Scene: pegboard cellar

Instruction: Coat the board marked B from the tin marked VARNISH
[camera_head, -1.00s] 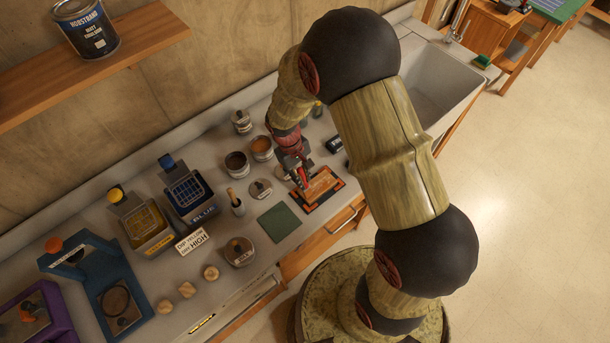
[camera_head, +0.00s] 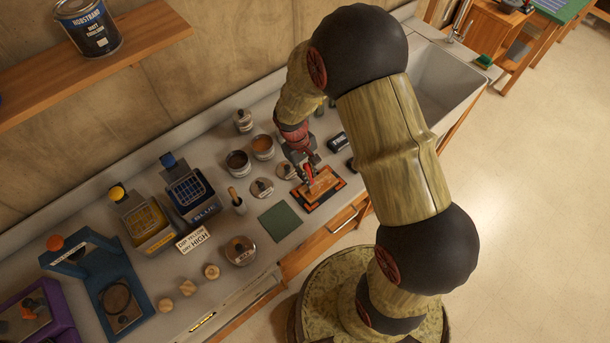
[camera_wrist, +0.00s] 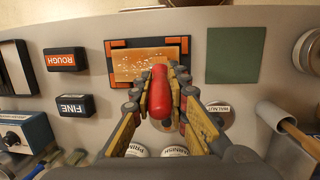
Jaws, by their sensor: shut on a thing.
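My gripper (camera_wrist: 165,88) is shut on a red-handled tool (camera_wrist: 160,95), held over a wooden board (camera_wrist: 142,62). The tool's working end is hidden, so I cannot tell whether it touches the board. The board lies in a dark holder with orange corners (camera_head: 338,183). Pale specks show on its orange-brown face; no letter B is readable. A label that seems to read VARNISH (camera_wrist: 174,151) shows below my gripper in the wrist view. Two open tins, one with dark contents (camera_head: 237,161) and one with orange-brown contents (camera_head: 263,146), stand left of my gripper in the head view.
A green square (camera_head: 280,222) lies beside the holder. A disc marked WALNUT (camera_wrist: 218,109) and ROUGH (camera_wrist: 66,59) and FINE (camera_wrist: 75,106) blocks are near.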

